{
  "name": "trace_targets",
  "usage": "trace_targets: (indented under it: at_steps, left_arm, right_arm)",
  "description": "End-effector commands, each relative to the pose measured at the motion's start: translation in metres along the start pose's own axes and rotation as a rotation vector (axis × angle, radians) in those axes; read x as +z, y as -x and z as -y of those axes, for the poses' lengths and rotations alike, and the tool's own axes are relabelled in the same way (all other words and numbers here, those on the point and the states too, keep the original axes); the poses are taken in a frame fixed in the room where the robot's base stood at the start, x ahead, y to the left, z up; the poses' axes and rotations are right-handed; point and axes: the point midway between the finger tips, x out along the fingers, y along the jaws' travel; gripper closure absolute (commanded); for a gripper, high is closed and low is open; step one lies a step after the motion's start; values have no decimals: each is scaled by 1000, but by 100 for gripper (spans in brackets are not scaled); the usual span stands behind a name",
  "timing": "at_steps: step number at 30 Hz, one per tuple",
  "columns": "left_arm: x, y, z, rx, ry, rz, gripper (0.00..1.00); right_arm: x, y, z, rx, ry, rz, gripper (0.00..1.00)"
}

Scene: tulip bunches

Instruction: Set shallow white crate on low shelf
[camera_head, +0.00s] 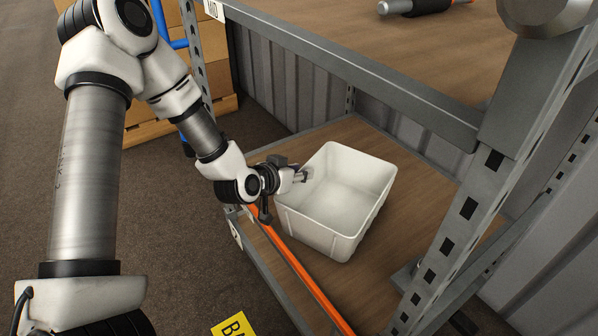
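The shallow white crate (345,219) is upright and empty over the wooden low shelf (400,258). It looks level and appears to rest on the boards, set at an angle to the shelf's front edge. My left gripper (301,174) is at the crate's left rim, with its fingertips at the top of that wall. The fingertips are small here, and I cannot tell whether they are closed on the rim. My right gripper is not in view.
An orange front beam (300,268) edges the low shelf. A grey perforated post (455,225) stands at right. The upper shelf (400,45) overhangs behind, holding a dark cylindrical object (428,5). Cardboard boxes (213,60) stand at the back left. Bare boards lie right of the crate.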

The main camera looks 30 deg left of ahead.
Motion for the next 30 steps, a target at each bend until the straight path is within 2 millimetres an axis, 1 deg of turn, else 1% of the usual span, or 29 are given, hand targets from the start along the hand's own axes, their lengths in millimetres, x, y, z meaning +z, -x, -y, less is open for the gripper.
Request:
trace_targets:
  at_steps: [5,8,11,14,18,20,21,24,27,30]
  left_arm:
    - [0,0,0,0,0,0,69]
    - [-5,2,-1,0,0,0,69]
    - [-6,16,0,-1,6,0,69]
    - [-8,40,-1,1,10,0,69]
    - [-10,79,-1,0,13,0,69]
    - [-10,93,-1,0,13,0,69]
    - [-12,102,-2,0,8,3,69]
    - [-12,110,-1,-4,-4,8,69]
    - [-10,117,-1,-4,-4,6,69]
    - [-8,121,-1,-2,-2,2,69]
  right_arm:
    - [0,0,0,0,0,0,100]
    - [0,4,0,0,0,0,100]
    - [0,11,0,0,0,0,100]
    - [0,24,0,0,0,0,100]
    - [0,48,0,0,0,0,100]
    - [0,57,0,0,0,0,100]
    - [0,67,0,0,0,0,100]
    - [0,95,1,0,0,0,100]
    - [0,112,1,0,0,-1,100]
    - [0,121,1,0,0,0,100]
